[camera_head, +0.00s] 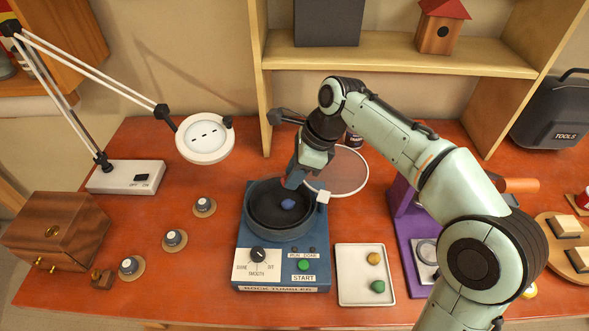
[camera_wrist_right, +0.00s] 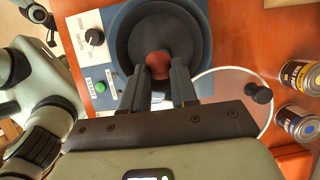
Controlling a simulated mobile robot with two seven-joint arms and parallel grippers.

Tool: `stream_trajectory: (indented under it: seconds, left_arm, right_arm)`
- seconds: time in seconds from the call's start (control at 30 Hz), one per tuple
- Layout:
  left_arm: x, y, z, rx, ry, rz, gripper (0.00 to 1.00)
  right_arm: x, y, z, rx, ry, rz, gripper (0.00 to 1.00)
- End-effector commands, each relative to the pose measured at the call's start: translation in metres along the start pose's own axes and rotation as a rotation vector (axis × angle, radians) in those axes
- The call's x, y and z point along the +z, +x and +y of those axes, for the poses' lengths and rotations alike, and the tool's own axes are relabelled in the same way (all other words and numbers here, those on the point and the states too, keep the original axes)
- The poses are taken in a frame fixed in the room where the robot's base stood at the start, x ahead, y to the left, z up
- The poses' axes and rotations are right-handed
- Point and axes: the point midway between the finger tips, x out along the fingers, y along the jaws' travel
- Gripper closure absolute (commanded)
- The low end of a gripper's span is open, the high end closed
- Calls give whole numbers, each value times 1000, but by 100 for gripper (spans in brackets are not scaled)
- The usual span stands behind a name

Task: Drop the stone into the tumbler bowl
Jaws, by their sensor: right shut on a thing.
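The rock tumbler (camera_head: 281,252) is a blue machine with a round, dark, open bowl (camera_head: 254,221) on top. My right gripper (camera_head: 292,184) reaches down over the bowl. In the right wrist view the right gripper (camera_wrist_right: 160,82) is shut on a small rounded stone (camera_wrist_right: 158,65), which looks reddish brown there, with the dark bowl (camera_wrist_right: 196,35) behind it. In the head view a stone (camera_head: 288,204) just below the fingers looks blue, inside the bowl's outline. I cannot tell if it touches the bowl floor. My left gripper is not in view.
A clear round lid (camera_head: 343,172) lies behind the bowl. A white tray (camera_head: 348,291) with yellow and green stones stands at right, by a purple stand (camera_head: 400,215). Several knobs and a lamp (camera_head: 205,139) stand left. Two cans (camera_wrist_right: 300,75) show in the wrist view.

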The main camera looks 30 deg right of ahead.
Motion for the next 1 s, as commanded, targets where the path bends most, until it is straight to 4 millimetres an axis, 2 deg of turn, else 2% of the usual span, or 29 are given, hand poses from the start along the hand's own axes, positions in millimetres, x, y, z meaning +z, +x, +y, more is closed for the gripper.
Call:
stream_trajectory:
  seconds: [0.03,0.1,0.4,0.43,0.5,0.83,1.0]
  left_arm:
    - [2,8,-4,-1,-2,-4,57]
    - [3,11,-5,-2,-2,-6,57]
    - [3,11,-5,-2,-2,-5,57]
    - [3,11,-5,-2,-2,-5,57]
    - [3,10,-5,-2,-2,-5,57]
    - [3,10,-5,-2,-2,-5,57]
    - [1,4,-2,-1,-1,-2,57]
  right_arm:
    - [-3,7,0,1,0,0,100]
    - [-4,10,0,0,0,0,100]
    - [-4,10,0,-2,-1,-1,100]
    - [-4,10,0,-2,-1,-1,66]
    - [-4,10,0,-2,-1,-1,43]
    - [-4,8,0,-2,-1,-1,42]
    - [-3,-12,-1,-6,0,-3,42]
